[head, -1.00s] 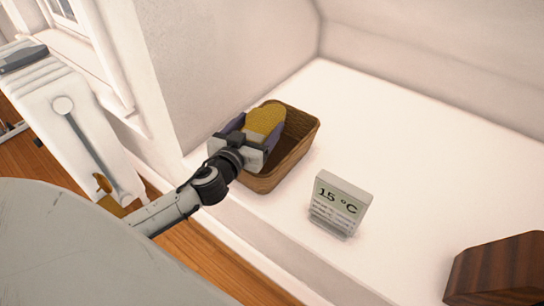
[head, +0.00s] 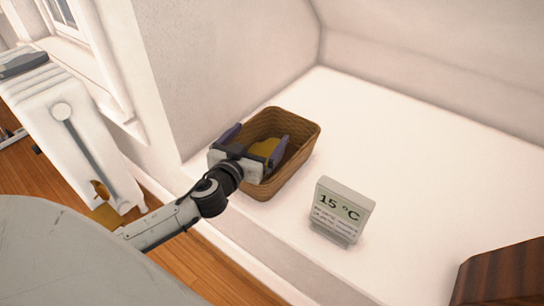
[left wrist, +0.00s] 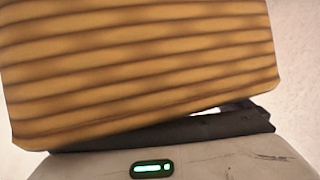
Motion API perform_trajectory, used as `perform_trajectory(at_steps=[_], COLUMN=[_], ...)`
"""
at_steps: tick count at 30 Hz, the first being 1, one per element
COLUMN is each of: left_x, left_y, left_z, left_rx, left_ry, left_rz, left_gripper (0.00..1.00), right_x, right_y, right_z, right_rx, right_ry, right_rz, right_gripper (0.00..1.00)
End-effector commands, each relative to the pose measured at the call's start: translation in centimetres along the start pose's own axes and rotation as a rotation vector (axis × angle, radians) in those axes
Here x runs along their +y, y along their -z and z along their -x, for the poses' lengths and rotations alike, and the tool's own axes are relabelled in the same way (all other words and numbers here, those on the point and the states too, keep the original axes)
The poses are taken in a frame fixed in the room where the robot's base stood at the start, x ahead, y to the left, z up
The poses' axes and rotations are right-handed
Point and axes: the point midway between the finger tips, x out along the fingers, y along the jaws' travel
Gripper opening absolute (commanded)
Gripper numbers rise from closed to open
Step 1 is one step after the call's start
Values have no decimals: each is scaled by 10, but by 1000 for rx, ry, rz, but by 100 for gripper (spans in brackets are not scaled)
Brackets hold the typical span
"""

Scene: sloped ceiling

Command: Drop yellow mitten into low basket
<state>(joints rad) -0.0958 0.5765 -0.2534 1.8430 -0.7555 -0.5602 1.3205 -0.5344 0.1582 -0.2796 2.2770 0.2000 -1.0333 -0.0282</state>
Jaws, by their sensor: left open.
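The yellow mitten (head: 265,147) lies inside the low brown wicker basket (head: 301,124), partly hidden by my left gripper. My left gripper (head: 260,137) is open over the near-left part of the basket. Its two purple-blue fingers are spread to either side of the mitten, and I see no grip on it. In the left wrist view a tan ribbed surface (left wrist: 140,65), which looks like the basket's wall, fills most of the picture, so the mitten cannot be made out there. My right gripper is not in view.
The basket stands on a white ledge (head: 400,150) against the wall. A small display (head: 341,209) reading 15 °C stands to its right, and a dark wooden object (head: 503,276) is at the lower right. The ledge between and behind them is clear. A white radiator (head: 75,140) stands at left.

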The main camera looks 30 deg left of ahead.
Motion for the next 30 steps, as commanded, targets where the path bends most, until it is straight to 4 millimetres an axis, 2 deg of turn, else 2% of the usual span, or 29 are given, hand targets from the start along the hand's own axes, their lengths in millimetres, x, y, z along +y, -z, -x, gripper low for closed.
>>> perform_trajectory(at_steps=[6, 12, 18, 22, 30], left_x=[0, 0, 0, 0, 0], left_y=[0, -1, 0, 0, 1], left_z=[28, 67, 93, 100, 101], left_rx=[-3, -5, -2, 1, 1], left_ry=[-1, 0, 0, 1, 1], left_rz=[3, 5, 2, 0, -1], left_gripper=[97, 97, 97, 97, 97], right_x=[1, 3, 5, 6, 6], right_y=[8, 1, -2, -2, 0], right_z=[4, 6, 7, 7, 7], right_rx=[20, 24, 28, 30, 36], right_ry=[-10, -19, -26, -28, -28], right_rz=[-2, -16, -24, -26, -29], right_gripper=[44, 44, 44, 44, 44])
